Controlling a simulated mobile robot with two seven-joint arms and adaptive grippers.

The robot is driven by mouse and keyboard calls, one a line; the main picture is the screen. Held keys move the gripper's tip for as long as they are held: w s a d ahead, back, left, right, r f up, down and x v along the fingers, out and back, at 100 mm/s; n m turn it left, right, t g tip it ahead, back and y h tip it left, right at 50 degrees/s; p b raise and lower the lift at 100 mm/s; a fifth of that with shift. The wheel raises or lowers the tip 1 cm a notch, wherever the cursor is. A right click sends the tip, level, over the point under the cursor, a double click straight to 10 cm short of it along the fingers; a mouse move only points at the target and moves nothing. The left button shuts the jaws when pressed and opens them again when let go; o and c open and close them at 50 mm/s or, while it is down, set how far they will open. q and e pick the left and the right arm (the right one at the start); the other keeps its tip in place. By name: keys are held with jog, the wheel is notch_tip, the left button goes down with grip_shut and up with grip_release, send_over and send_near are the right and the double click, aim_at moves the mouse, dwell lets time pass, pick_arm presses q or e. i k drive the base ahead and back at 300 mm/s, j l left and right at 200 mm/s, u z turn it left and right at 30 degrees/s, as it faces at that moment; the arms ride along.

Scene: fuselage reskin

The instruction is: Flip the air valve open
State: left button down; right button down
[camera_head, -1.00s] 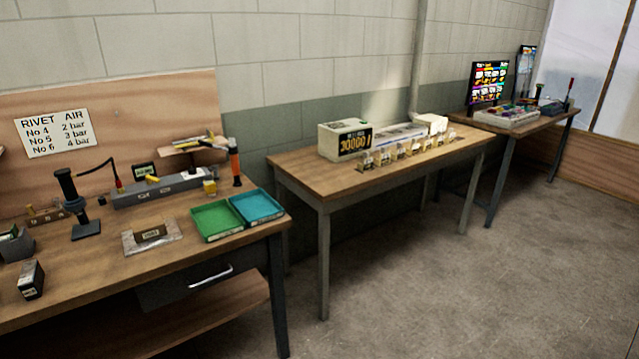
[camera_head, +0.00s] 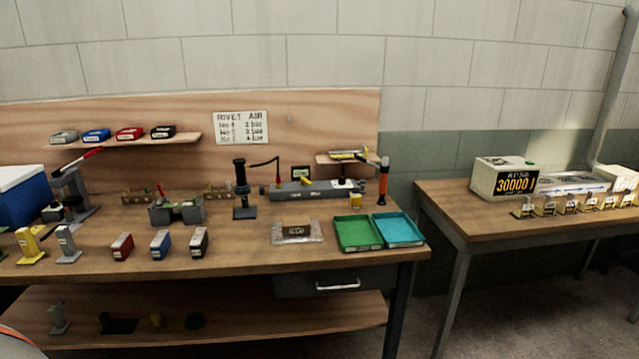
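A long grey unit (camera_head: 312,191) lies at the back of the workbench, with a small yellow lever-like part (camera_head: 307,184) on it. The air valve seems to be part of this unit, but the handle's position is too small to tell. Neither gripper is in view.
The workbench (camera_head: 240,262) also holds green (camera_head: 358,233) and teal (camera_head: 398,229) trays, several coloured blocks, a red-handled press (camera_head: 72,185) and a blue box (camera_head: 22,196). A "RIVET AIR" sign (camera_head: 240,127) hangs behind. Another table (camera_head: 450,206) stands to the right, past a gap.

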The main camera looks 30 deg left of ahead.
aim_at(304, 181)
jog(key=u, duration=1.35)
jog(key=i+l+u, duration=0.1)
jog(key=i+u, duration=0.25)
jog(key=i+l+u, duration=0.15)
jog(key=i+u, duration=0.2)
